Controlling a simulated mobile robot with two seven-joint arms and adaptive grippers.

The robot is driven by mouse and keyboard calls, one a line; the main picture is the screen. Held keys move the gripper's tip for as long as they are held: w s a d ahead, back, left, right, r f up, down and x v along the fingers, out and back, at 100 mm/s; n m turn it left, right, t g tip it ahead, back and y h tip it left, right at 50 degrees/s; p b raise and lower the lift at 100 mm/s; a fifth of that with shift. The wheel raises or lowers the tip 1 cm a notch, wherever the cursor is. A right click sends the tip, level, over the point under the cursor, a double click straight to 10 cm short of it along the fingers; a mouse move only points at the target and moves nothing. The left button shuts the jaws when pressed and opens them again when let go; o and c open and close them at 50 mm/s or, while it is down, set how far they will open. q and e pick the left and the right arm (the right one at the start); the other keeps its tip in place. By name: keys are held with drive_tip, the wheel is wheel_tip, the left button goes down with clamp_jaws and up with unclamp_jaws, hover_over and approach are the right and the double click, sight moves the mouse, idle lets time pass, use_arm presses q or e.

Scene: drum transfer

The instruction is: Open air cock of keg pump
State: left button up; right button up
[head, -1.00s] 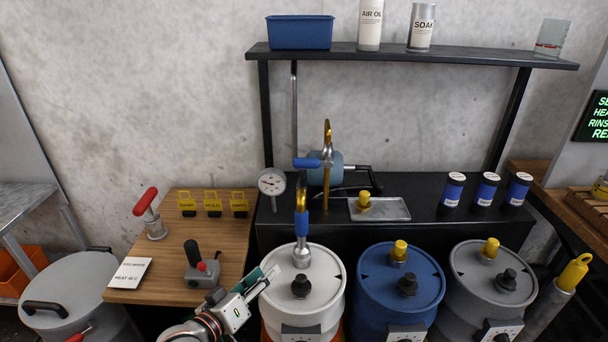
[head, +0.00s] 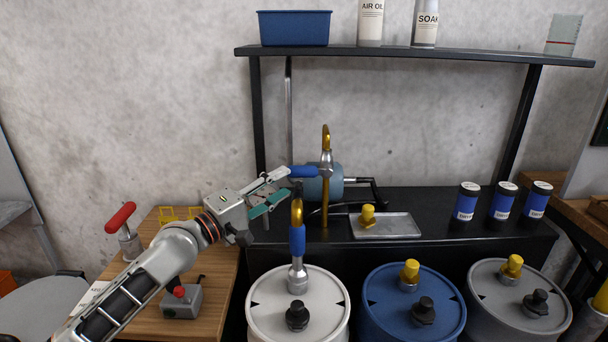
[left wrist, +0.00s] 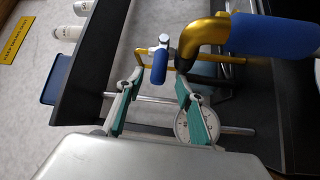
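The air cock's blue lever (head: 303,172) points left from a silver fitting (head: 326,163) on an upright brass pipe in the head view. My left gripper (head: 286,182) is open close to the lever's free end. In the left wrist view, the blue lever (left wrist: 159,64) shows between the tips of the open fingers (left wrist: 160,68); I cannot tell whether they touch it. The white keg (head: 262,310) stands in front, with a coupler, blue sleeve (head: 297,239) and curved brass spout on top. The blue sleeve (left wrist: 272,36) looms large at the right of the wrist view. My right gripper is not in view.
A dial gauge (left wrist: 182,128) sits behind a finger in the wrist view. A metal tray (head: 402,226) with a yellow cap lies right of the pipe. A shelf (head: 450,53) spans above. Blue (head: 385,325) and grey kegs stand to the right.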

sight(295, 175)
use_arm(q)
drive_tip(key=b+x, duration=0.1)
drive_tip(key=x, duration=0.5)
drive_tip(key=shift+w+d+f, duration=0.1)
drive_tip(key=shift+w+d, duration=0.15)
drive_tip(key=shift+d, duration=0.1)
drive_tip(key=shift+w+d+r, duration=0.2)
drive_tip(key=shift+w+d, duration=0.15)
clamp_jaws()
